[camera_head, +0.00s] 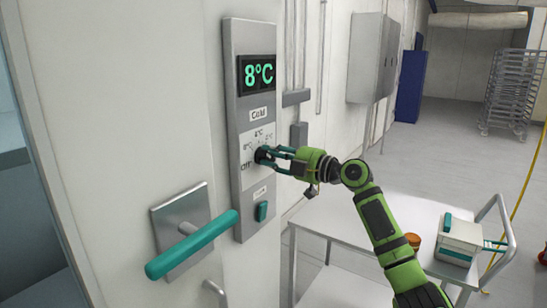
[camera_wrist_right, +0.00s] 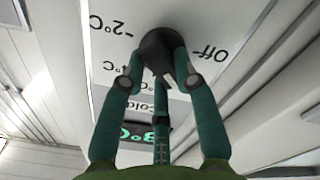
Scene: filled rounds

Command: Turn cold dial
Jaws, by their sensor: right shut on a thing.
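The cold dial (camera_head: 262,155) is a black knob on a grey wall panel (camera_head: 236,185), below a display (camera_head: 258,73) that reads 8°C and a "Cold" label. Temperature marks and "Off" are printed around it. My right gripper (camera_head: 272,155) is shut on the dial. In the right wrist view, the fingers of the right gripper (camera_wrist_right: 162,75) close around the black dial (camera_wrist_right: 160,48), with "-2°C" and "Off" printed on either side. The fingers hide part of the dial. My left gripper is not in view.
A teal door handle (camera_head: 192,245) sticks out below left of the panel. A teal switch (camera_head: 262,211) sits below the dial. A white cart (camera_head: 345,222) stands to the right, carrying a white-and-teal box (camera_head: 459,240) and an orange jar (camera_head: 412,241). Open floor lies behind.

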